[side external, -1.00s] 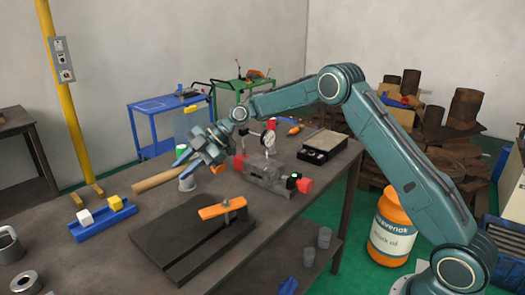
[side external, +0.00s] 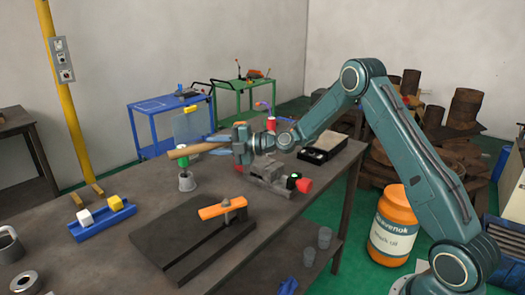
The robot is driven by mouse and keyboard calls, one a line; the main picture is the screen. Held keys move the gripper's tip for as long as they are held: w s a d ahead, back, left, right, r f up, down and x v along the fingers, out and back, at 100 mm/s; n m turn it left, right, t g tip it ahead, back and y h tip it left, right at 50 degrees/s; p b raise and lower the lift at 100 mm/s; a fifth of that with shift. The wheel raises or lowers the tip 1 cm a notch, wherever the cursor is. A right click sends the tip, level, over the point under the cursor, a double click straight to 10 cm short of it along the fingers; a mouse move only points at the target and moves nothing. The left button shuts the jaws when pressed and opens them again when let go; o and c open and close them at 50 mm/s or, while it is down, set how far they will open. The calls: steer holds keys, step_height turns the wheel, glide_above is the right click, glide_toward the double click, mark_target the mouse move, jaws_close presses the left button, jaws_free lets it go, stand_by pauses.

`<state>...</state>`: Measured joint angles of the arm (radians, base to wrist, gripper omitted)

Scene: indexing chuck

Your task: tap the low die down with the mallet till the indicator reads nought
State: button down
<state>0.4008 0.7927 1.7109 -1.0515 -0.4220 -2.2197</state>
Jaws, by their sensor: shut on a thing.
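My gripper (side external: 241,146) is shut on the mallet's wooden handle (side external: 198,150), which sticks out to the left, nearly level. The mallet's head cannot be made out. The gripper is above and a little left of the grey chuck block (side external: 268,173) on the bench. My wrist and gripper cover the upper part of the chuck. The dial indicator is hidden behind them, so its reading cannot be seen. The low die cannot be told apart here.
A dark plate with an orange clamp bar (side external: 222,208) lies in front. A blue tray (side external: 102,220) with white and yellow blocks is at the left. A black-edged box (side external: 325,148) lies behind right.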

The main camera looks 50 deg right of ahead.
steer(key=shift+s+d+r+m+t+h, duration=0.1)
steer(key=shift+s+d+m+t+h, duration=0.1)
steer(key=shift+d+t+h, duration=0.45)
steer(key=shift+s+d+f+m+t+h, duration=0.1)
steer(key=shift+s+d+t+h, duration=0.1)
steer(key=shift+d, duration=0.7)
steer(key=shift+s+d+r+m+t+h, duration=0.15)
steer(key=shift+d+t+h, duration=0.25)
steer(key=shift+d, duration=0.4)
steer(key=shift+f, duration=2.4)
steer(key=c, duration=1.9)
jaws_free()
jaws_close()
steer(key=shift+f, duration=0.2)
